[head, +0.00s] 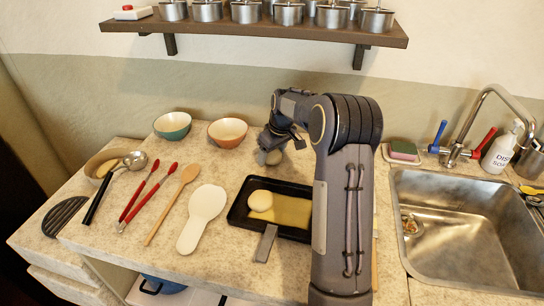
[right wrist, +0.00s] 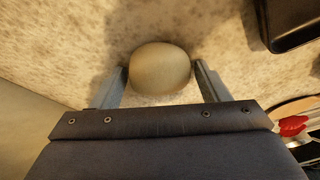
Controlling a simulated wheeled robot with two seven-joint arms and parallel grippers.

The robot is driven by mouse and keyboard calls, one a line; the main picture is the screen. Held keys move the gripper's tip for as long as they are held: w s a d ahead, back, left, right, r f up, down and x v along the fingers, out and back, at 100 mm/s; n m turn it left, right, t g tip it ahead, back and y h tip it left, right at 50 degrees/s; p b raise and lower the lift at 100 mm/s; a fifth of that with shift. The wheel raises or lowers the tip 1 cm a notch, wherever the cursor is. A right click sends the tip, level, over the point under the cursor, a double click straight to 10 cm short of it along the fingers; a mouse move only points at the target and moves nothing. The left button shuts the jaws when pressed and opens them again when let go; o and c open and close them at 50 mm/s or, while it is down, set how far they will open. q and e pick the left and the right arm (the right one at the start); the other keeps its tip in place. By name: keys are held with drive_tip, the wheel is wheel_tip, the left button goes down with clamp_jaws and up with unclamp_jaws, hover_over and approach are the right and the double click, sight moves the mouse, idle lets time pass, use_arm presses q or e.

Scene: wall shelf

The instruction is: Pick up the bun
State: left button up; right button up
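A round, pale tan bun (right wrist: 160,68) sits between the two fingers of my right gripper (right wrist: 160,75) in the right wrist view. The fingers are spread on either side of it, with only a thin gap at each side. In the head view the bun (head: 273,157) shows low under my right gripper (head: 268,153), at the back of the counter behind the dark tray. My right arm hides part of the counter. A second pale, round piece (head: 261,201) lies in the tray. My left gripper is not in view.
The dark tray (head: 236,212) is in front of the right gripper. An orange bowl (head: 228,132) and a teal bowl (head: 172,125) stand to its left. Utensils lie at the left. A shelf (head: 250,28) with metal canisters hangs above; a sink (head: 465,235) is right.

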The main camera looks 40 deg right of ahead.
drive_tip(key=c, duration=0.7)
drive_tip(key=shift+r, duration=0.1)
